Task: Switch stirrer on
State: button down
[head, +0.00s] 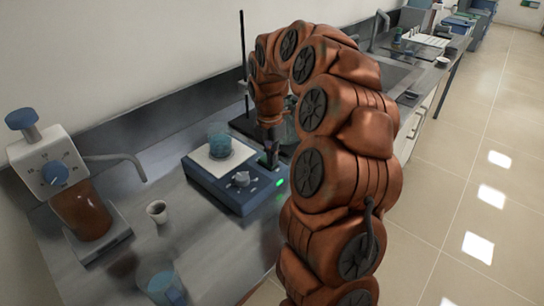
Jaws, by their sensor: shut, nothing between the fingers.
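The stirrer (208,188) is a dark blue box with a white square top plate, standing on the grey bench. A blue-tinted glass beaker (219,141) stands on the plate. A pale knob (241,179) is on its sloped front panel. A green light (280,183) glows at the panel's right end. My gripper (268,160) points down at the stirrer's right side, close to the panel. It is shut and holds nothing. Whether its tips touch the stirrer cannot be told, and the part of the panel behind them is hidden.
A dispenser bottle (82,212) with a blue-knobbed head stands at the left. A small white cup (157,211) and a glass beaker (163,286) stand left of the stirrer. A stand with a rod (243,70) is behind it. A sink (395,75) lies farther right.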

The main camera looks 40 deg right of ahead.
jog(key=shift+w, duration=0.1)
jog(key=shift+w+a+r+p, duration=0.25)
jog(key=shift+w+p, duration=0.2)
jog(key=shift+w, duration=0.15)
jog(key=shift+d+r+p, duration=0.1)
jog(key=shift+r+p, duration=0.2)
jog(key=shift+r, duration=0.15)
notch_tip(320, 180, up, 13)
jog(key=s, duration=0.2)
jog(key=shift+d+b, duration=0.15)
jog(key=shift+b, duration=0.15)
